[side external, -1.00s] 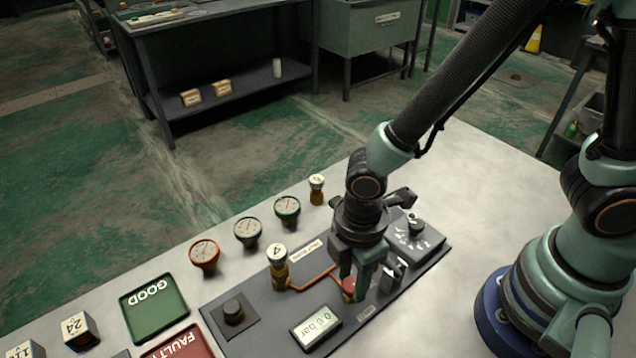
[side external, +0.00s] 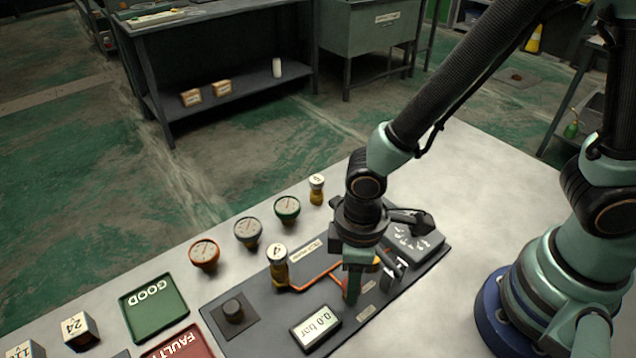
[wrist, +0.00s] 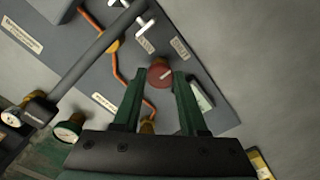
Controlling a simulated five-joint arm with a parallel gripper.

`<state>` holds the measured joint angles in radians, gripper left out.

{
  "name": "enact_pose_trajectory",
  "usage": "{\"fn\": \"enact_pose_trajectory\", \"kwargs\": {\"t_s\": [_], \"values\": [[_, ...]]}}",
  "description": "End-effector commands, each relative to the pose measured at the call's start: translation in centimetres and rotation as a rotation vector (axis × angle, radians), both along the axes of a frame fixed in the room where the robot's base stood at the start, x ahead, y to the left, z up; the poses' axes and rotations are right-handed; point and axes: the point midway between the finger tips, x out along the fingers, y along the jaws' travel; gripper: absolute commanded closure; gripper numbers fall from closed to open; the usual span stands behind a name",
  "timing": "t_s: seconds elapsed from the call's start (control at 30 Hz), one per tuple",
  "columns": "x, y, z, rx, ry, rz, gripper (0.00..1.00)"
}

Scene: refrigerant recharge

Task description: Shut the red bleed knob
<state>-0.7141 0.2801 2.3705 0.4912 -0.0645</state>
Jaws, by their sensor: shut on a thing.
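The red bleed knob (wrist: 160,73) shows in the wrist view as a round red disc with a pale mark, on the dark panel (wrist: 205,70). My gripper (wrist: 159,80) points down with its two green fingers on either side of the knob, shut on it.
A brass canister marked 4 (side external: 278,268) stands at the panel's back edge. Several gauges, including a green-rimmed one (side external: 287,209), stand behind. Bare table lies to the right.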

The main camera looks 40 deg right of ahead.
Motion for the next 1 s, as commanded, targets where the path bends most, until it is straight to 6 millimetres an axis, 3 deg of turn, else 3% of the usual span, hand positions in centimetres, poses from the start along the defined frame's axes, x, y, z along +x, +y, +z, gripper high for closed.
{"fn": "enact_pose_trajectory", "kwargs": {"t_s": [0.43, 0.47, 0.5, 0.53, 1.0], "values": [[0.01, 0.01, 0.06, 0.0, 0.0, -0.01, 1.0], [0.02, 0.02, 0.06, 0.001, -0.001, -0.01, 0.47], [0.02, 0.02, 0.05, 0.001, -0.001, -0.01, 0.31], [0.02, 0.02, 0.05, 0.001, -0.001, -0.01, 0.28], [0.08, 0.06, 0.98, 0.002, -0.002, -0.008, 0.28]]}}
